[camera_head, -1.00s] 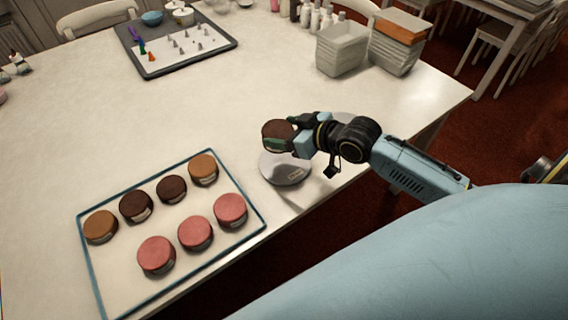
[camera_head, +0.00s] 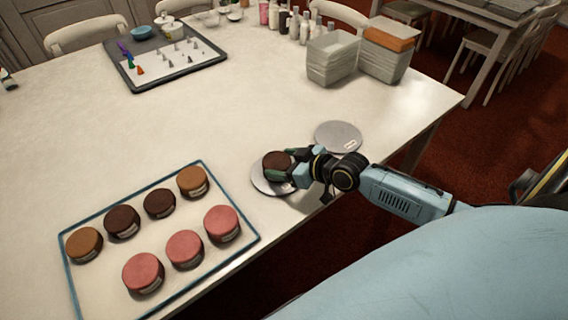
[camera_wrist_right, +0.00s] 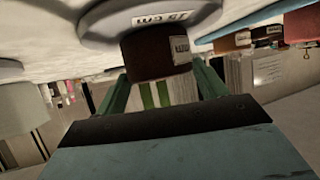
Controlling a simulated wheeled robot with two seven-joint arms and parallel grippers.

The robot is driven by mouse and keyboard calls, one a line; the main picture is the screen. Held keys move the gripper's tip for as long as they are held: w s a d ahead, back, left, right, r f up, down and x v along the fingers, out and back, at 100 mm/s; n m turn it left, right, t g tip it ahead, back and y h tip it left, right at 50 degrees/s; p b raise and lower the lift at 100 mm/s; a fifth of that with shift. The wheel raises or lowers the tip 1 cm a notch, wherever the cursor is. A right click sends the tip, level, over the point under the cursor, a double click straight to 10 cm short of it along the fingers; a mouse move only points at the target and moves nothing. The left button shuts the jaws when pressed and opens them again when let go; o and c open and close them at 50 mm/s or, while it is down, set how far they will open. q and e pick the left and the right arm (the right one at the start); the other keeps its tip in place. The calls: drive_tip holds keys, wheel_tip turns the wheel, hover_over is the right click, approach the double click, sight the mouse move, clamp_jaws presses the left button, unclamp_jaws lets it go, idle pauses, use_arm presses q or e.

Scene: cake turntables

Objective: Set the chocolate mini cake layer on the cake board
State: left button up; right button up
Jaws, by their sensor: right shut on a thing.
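The chocolate mini cake layer (camera_head: 277,166) is dark brown and round. My right gripper (camera_head: 291,163) is shut on it from the right side. The cake is over a round grey disc, the cake board (camera_head: 268,186), near the table's front edge, and looks very low over it or resting on it; I cannot tell which. In the right wrist view, the cake (camera_wrist_right: 155,55) is between the green fingers of the gripper (camera_wrist_right: 160,85), right against the board (camera_wrist_right: 105,18), which has a size label. My left gripper is not in view.
A second grey disc (camera_head: 339,136) lies behind my right gripper. A blue-rimmed tray (camera_head: 110,300) with several brown and pink cake layers is at the left front. Stacked containers (camera_head: 332,58) and a tray of piping tips (camera_head: 150,82) stand at the back. The table's middle is clear.

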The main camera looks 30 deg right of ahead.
drive_tip(key=o, duration=0.5)
drive_tip(key=shift+f, duration=0.1)
drive_tip(key=o, duration=0.5)
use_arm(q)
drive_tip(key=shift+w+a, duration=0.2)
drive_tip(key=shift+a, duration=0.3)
